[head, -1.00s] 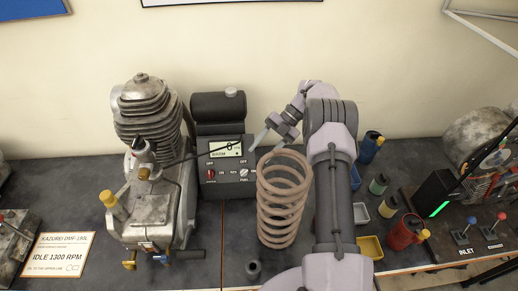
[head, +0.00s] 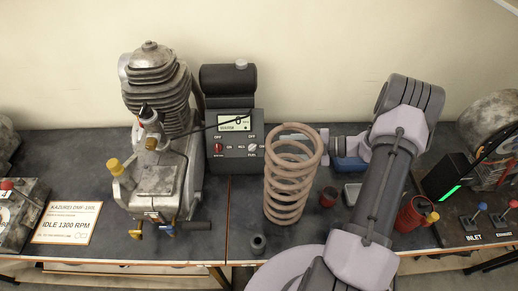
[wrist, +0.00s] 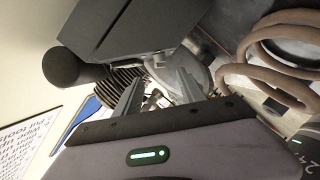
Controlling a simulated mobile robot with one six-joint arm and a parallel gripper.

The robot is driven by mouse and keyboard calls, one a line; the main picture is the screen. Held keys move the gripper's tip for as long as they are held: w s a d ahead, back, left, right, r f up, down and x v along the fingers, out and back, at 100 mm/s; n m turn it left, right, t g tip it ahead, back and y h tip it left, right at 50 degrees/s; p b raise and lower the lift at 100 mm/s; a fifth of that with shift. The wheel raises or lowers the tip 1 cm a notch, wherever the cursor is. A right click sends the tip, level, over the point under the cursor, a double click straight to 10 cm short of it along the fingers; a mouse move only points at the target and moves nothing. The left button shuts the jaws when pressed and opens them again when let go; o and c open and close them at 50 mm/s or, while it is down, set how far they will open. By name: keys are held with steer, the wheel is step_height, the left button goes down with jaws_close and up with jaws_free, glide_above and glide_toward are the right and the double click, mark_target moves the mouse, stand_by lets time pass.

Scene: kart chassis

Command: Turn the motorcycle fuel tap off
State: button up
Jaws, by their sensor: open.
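A dark control box (head: 236,160) stands in the middle of the bench, with a small display and two knobs. The right knob (head: 252,147) is pale and has a label under it that seems to read FUEL; its exact setting is too small to tell. The left knob (head: 218,148) is red. My gripper (head: 288,130) is right of the box, partly hidden behind a coil spring. The wrist view shows its two fingers spread (wrist: 158,92) with nothing held. The dark box (wrist: 110,28) is at the top there; its knobs cannot be made out.
The rusty coil spring (head: 291,185) stands upright close to my gripper and also shows in the wrist view (wrist: 250,60). A finned engine (head: 160,130) stands left of the box. A red cup (head: 412,213) is at right.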

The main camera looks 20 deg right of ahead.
mark_target(255, 148)
steer(key=b+x, duration=0.2)
steer(key=x, duration=0.8)
steer(key=shift+c, duration=0.5)
jaws_close()
